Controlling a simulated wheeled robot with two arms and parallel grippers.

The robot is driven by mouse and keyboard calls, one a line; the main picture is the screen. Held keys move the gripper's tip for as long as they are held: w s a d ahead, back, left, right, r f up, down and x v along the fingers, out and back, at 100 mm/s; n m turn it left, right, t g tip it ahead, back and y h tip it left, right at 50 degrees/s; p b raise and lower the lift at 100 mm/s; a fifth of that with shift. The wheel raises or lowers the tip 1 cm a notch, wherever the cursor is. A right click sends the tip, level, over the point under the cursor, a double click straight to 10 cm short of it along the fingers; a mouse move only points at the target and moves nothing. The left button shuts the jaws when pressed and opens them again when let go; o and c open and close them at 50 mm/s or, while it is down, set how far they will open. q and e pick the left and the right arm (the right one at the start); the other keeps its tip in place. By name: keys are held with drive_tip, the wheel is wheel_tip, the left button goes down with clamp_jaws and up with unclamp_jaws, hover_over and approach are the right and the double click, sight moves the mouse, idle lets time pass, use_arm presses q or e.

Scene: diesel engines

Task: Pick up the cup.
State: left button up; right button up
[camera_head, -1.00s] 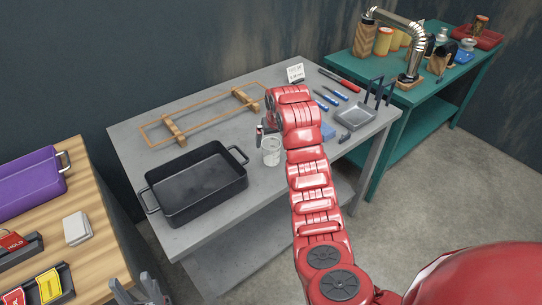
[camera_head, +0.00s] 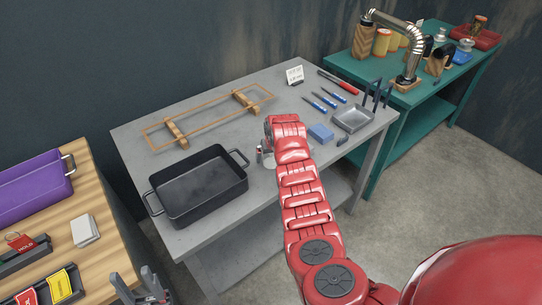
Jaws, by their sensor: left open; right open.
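The cup, a small clear vessel in the earlier frame, is now almost wholly hidden at the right gripper on the grey table (camera_head: 215,131). A pale patch there may be part of it, but I cannot tell. My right gripper (camera_head: 265,156), at the end of the red arm, is low over the middle of the table, at the cup's place. It is open; its fingers are largely covered by the wrist, and I cannot see whether they touch the cup. My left gripper (camera_head: 143,290) is open and empty at the bottom left, beside the wooden table, far from the cup.
A black roasting pan (camera_head: 200,188) stands left of the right gripper. A copper-coloured gasket frame (camera_head: 210,117) lies behind. A blue block (camera_head: 320,133), screwdrivers (camera_head: 322,100) and a metal tray (camera_head: 353,118) are to the right. A purple bin (camera_head: 32,187) is at left.

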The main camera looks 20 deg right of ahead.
drive_tip(key=c, duration=1.3)
drive_tip(key=shift+o, duration=0.2)
